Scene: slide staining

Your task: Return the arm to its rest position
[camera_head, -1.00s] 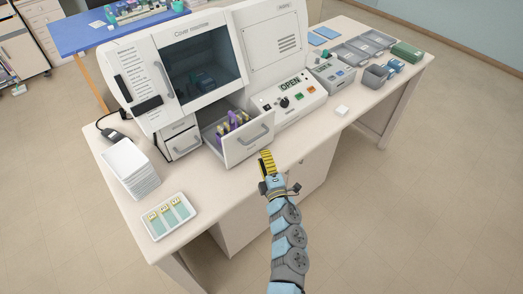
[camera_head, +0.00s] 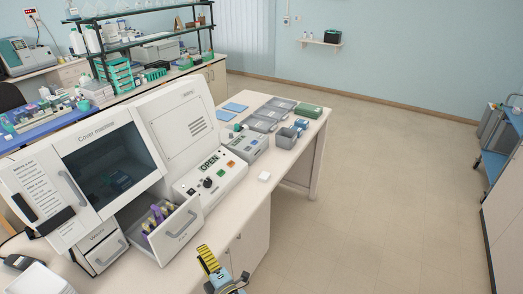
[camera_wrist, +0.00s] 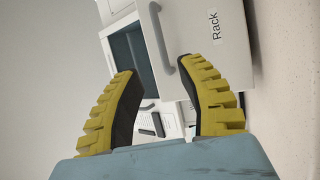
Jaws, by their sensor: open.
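My gripper (camera_head: 208,262) has yellow ribbed fingers and shows at the bottom edge of the head view, in front of the bench. In the wrist view the two fingers of my gripper (camera_wrist: 168,100) stand apart with nothing between them. The open drawer (camera_head: 178,236) of the cover machine lies just beyond and to the left of my gripper. Its front, labelled "Rack", also shows in the wrist view (camera_wrist: 200,20). Purple racks (camera_head: 155,217) stand inside the drawer. Most of my arm is out of view.
The white cover machine (camera_head: 185,115) stands on the bench. A control panel (camera_head: 218,183) reads OPEN. The floor (camera_head: 390,190) to the right is clear.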

